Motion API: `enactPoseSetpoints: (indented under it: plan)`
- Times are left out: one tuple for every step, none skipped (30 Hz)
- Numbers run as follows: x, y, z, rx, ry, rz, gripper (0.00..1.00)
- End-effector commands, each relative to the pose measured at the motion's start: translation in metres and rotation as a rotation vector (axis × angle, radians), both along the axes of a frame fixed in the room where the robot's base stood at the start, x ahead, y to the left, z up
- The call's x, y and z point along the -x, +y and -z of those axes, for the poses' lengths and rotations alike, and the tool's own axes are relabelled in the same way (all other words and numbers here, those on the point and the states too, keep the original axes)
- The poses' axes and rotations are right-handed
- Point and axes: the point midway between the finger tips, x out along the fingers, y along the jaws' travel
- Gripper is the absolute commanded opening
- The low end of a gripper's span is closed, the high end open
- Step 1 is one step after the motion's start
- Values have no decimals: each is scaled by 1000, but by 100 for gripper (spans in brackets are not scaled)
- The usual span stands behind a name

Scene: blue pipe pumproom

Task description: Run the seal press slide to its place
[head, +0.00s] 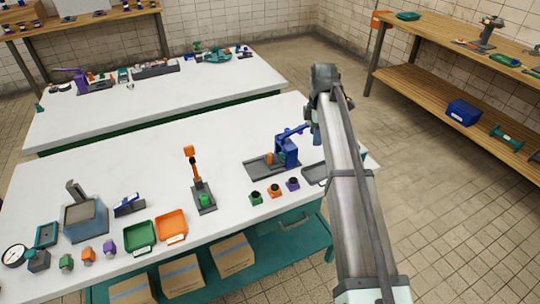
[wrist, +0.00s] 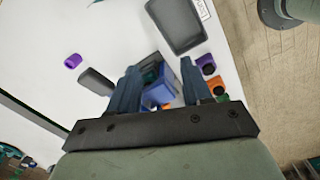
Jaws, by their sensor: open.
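The seal press (head: 287,150) is a blue frame with a lever on a grey base (head: 257,172), on the near white bench. An orange part (head: 269,158) stands on the base. The press also shows in the wrist view (wrist: 163,88), partly covered by my fingers. I cannot make out which piece is the slide or where it sits. My gripper (wrist: 160,72) is open and empty. Its two blue-grey fingers lie on either side of the press in the wrist picture. The gap between fingers and press is unclear. In the head view my arm largely hides my gripper.
Green, orange and purple cups (head: 275,190) stand in front of the press. A dark grey tray (head: 315,173) lies right of it, partly behind my arm. A purple block (wrist: 73,61) and a grey piece (wrist: 97,80) lie nearby. An orange-topped tool (head: 197,180) stands to the left.

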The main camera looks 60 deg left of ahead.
Motion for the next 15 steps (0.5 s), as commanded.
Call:
enactPoseSetpoints:
  plan:
    - [21, 18, -6, 5, 4, -65, 49]
    - [33, 25, -8, 8, 6, -102, 49]
    - [47, 34, -11, 11, 8, -148, 49]
    - [57, 40, -14, 13, 10, -180, 49]
    - [67, 45, -16, 15, 12, -211, 49]
    - [79, 52, -19, 19, 14, -249, 49]
    - [87, 56, -20, 21, 15, -274, 49]
    - [95, 60, -22, 22, 16, -298, 49]
    - [104, 64, -24, 24, 18, -326, 49]
    - [110, 67, -26, 25, 19, -344, 49]
    - [115, 69, -27, 26, 20, -360, 49]
    - [121, 72, -28, 27, 21, -376, 49]
    - [124, 73, -29, 28, 22, -386, 49]
    - [126, 74, -29, 29, 22, -394, 49]
    - [128, 75, -28, 29, 23, -401, 49]
